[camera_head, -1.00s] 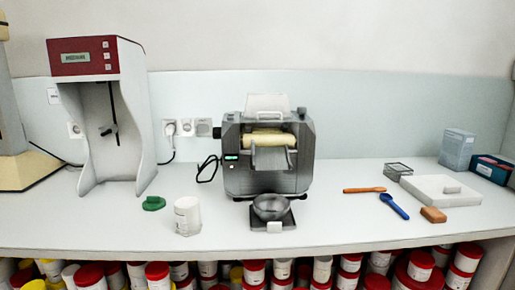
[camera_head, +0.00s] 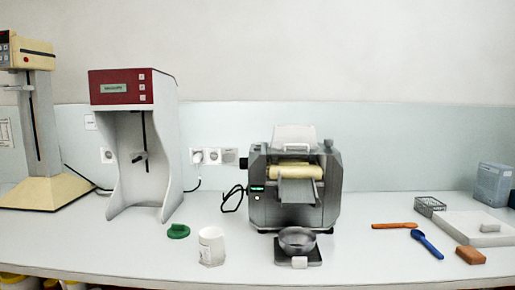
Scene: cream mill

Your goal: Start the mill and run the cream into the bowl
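The mill (camera_head: 328,200) is a grey machine in the middle of the counter. Cream-coloured rollers (camera_head: 290,171) show in its upper opening, and a grey apron (camera_head: 297,191) slopes down at its front. A small green-lit display (camera_head: 257,189) is on its left front. A dark grey bowl (camera_head: 297,240) sits on a flat dark scale (camera_head: 285,256) in front of the mill, below the apron. I cannot make out cream in the bowl. My gripper is not in view.
A white jar (camera_head: 211,247) and green lid (camera_head: 178,231) stand left of the bowl. A red-topped mixer (camera_head: 130,88) is farther left. Right lie an orange spatula (camera_head: 394,225), blue spoon (camera_head: 427,244), brown block (camera_head: 470,255) and white slab (camera_head: 462,227).

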